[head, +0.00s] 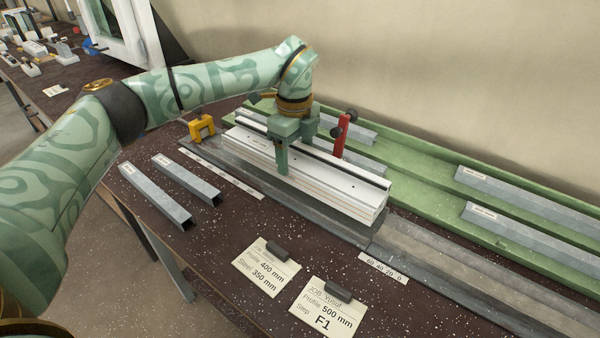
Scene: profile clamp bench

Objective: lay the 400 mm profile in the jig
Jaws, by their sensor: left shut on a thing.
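A white window profile (340,184) with a dark gasket strip lies lengthwise over the grey jig (330,232) in the head view. My left gripper (288,150) is shut on the profile near its middle, one finger down its front side. The profile runs roughly parallel to the jig; I cannot tell whether its underside touches it. Its length cannot be read from the picture. My right gripper is not in view.
A yellow clamp (202,126) and a red clamp (342,134) stand by the jig. A green rack (420,157) behind holds several steel bars. Two steel bars (157,194) (187,178) and two job cards (266,270) (326,310) lie in front. The jig's right part is empty.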

